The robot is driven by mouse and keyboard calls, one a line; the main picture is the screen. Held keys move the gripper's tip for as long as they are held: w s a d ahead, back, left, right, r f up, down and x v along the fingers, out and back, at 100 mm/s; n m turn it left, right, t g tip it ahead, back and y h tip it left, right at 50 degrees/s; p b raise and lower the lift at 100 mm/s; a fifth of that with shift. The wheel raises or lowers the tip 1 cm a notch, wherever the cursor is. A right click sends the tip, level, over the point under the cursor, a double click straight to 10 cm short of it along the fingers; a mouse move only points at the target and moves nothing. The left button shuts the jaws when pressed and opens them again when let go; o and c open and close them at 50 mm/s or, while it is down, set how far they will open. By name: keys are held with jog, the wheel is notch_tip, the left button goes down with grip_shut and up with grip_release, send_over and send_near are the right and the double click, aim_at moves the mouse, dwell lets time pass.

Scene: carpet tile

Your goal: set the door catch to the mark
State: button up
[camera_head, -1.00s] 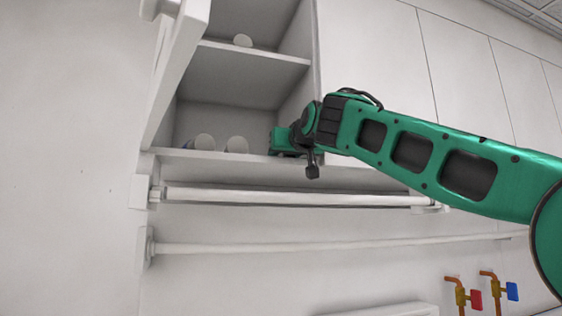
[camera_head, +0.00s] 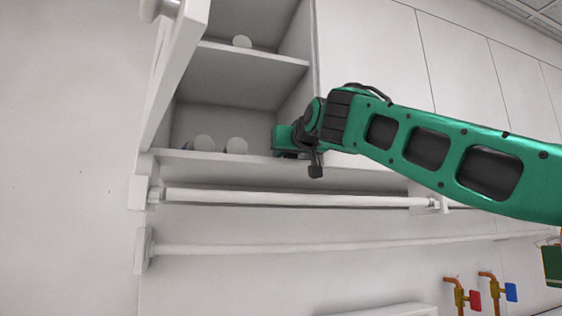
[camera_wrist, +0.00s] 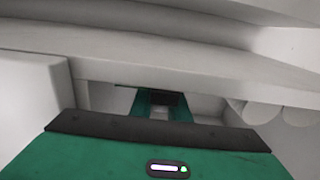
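A white cabinet (camera_head: 240,78) is open, with its door (camera_head: 172,75) swung out at the left and seen nearly edge-on. My gripper (camera_head: 287,141) is in the lower compartment, close to its right side wall. In the wrist view my gripper's fingers (camera_wrist: 159,99) show as two green strips with a dark piece across their far end. I cannot tell whether they hold anything. I cannot make out the door catch or its mark in either view.
Pale round-ended objects (camera_head: 236,145) lie in the lower compartment, left of my gripper, and another (camera_head: 242,41) is above. Two white rails (camera_head: 290,199) run below the cabinet. Pipes with a red valve (camera_head: 474,299) and a blue valve (camera_head: 511,291) are at lower right.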

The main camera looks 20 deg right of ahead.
jog(key=o, duration=0.4)
jog(key=s, duration=1)
jog(key=shift+s, duration=0.3)
